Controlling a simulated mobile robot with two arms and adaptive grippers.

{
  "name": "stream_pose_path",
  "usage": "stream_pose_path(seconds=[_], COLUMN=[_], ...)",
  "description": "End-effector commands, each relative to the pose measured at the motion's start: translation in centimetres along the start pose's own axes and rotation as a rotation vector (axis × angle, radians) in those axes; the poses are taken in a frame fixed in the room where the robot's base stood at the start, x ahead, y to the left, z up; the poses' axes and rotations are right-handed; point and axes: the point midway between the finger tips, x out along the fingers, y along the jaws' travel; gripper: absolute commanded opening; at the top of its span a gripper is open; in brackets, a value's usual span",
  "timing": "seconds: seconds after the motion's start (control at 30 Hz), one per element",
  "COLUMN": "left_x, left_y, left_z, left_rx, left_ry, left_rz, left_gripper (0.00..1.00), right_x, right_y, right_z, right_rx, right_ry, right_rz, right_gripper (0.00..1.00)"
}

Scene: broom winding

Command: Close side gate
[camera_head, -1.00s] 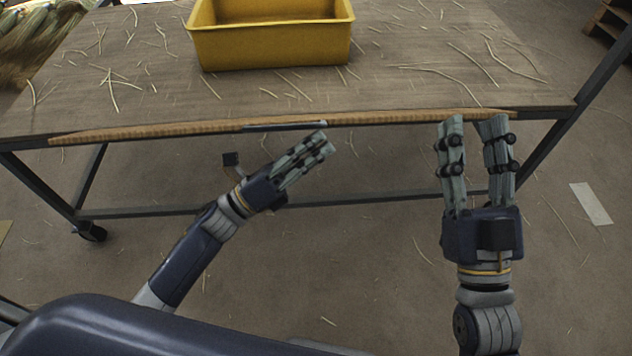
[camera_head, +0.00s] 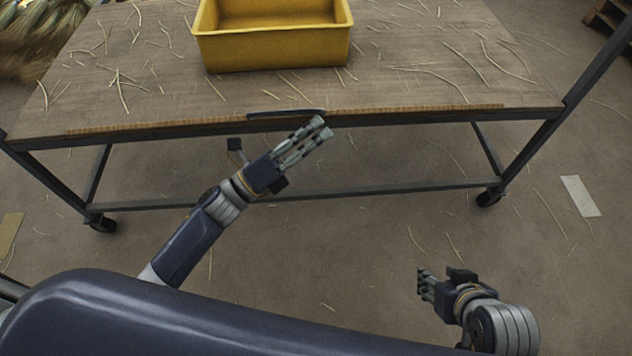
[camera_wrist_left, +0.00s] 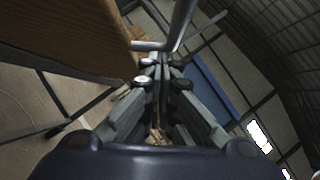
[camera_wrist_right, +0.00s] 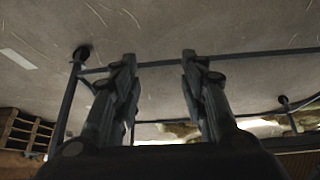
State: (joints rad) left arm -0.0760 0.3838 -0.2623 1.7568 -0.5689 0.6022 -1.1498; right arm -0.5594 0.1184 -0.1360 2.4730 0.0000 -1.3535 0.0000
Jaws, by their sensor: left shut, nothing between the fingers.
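The side gate appears to be the thin brown wooden strip (camera_head: 420,113) along the front edge of the table (camera_head: 400,85). A dark handle (camera_head: 285,113) sits near its middle. My left gripper (camera_head: 322,128) is shut and empty, its fingertips just in front of and below the strip, beside the handle's right end. In the left wrist view, a pale metal bar (camera_wrist_left: 183,25), likely the handle, passes just beyond the fingertips; contact is unclear. A wooden panel (camera_wrist_left: 75,35) fills the upper left there. My right gripper (camera_head: 422,284) is low, away from the table; its fingers are apart in the right wrist view (camera_wrist_right: 160,60).
A yellow bin (camera_head: 272,48) stands on the table among scattered straws. The table has a dark metal frame with casters (camera_head: 488,197). A frame post (camera_head: 595,75) rises at the right. Straw bundles (camera_head: 40,40) are at the upper left.

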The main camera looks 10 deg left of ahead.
Motion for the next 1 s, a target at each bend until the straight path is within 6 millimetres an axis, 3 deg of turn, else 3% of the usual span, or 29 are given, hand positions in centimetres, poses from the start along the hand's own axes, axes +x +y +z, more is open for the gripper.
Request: stream_pose_path(seconds=[0.1, 0.17, 0.47, 1.0], left_x=[0.4, 0.6, 1.2, 2.5], left_y=[-0.4, -0.4, -0.6, -0.6], left_z=[0.6, 0.8, 1.8, 3.8], left_rx=[-0.022, -0.034, -0.091, -0.209], left_ry=[0.000, 0.000, -0.001, 0.000], left_rz=[0.015, 0.022, 0.061, 0.141], left_gripper=[0.00, 0.00, 0.00, 0.00], right_x=[-1.5, -2.1, -3.7, 5.9], right_y=[0.5, 0.6, 0.6, 0.2], right_z=[4.0, 5.2, 4.3, 8.5], right_rx=[0.006, 0.008, 0.008, 0.003], right_ry=[-0.181, -0.238, -0.243, -0.298], right_rz=[0.009, 0.011, 0.011, 0.000], right_gripper=[0.40, 0.40, 0.40, 0.40])
